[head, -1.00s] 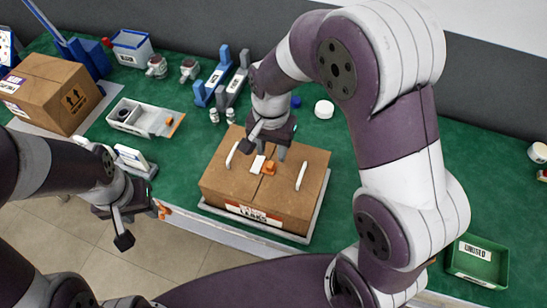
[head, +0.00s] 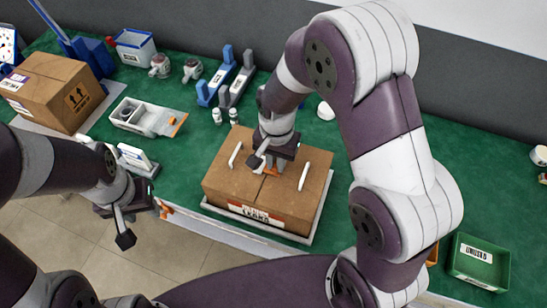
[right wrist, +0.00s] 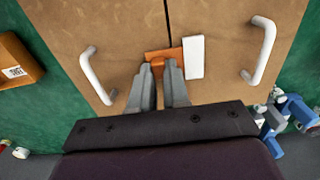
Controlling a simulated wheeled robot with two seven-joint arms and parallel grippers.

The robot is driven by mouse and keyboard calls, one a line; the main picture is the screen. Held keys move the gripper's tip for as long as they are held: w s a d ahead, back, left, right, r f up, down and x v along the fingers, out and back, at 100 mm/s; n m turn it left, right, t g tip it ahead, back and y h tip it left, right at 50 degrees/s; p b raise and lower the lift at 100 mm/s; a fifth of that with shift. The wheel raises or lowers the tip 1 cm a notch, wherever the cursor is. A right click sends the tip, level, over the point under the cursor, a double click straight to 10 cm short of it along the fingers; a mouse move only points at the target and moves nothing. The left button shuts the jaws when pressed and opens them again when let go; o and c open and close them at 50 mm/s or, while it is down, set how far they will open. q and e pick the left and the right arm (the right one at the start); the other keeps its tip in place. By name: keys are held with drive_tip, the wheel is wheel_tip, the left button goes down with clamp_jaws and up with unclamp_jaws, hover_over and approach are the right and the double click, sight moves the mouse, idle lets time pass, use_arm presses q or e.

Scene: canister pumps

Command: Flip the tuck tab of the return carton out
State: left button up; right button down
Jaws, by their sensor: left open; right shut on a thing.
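The return carton (head: 235,190) is a closed brown box with a red and white label on its front and two white handles on top. It lies on a light tray (head: 300,238). Its orange tuck tab (right wrist: 176,52) sits by the lid seam, beside a white strip (right wrist: 194,57), in the right wrist view. My right gripper (right wrist: 160,70) is shut on the lower part of the tab. In the head view the right gripper (head: 272,165) covers most of the tab. My left gripper (head: 128,222) is open and empty, left of the carton at the bench's front edge.
Another brown carton (head: 50,88) stands at the back left. A grey parts tray (head: 140,116), blue and grey stands (head: 228,80) and pumps (head: 160,66) are behind. A green bin (head: 480,262) is at the right. Green bench is clear right of the carton.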

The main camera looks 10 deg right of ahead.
sight(289, 172)
drive_tip(key=shift+s+d, duration=0.45)
drive_tip(key=shift+d, duration=0.2)
drive_tip(key=shift+s+d, duration=0.4)
drive_tip(key=shift+d, duration=0.2)
drive_tip(key=c, duration=1.2)
unclamp_jaws()
drive_tip(key=shift+o, duration=0.6)
drive_tip(key=shift+d, duration=0.1)
wheel_tip(289, 172, up, 13)
drive_tip(key=shift+f, duration=0.15)
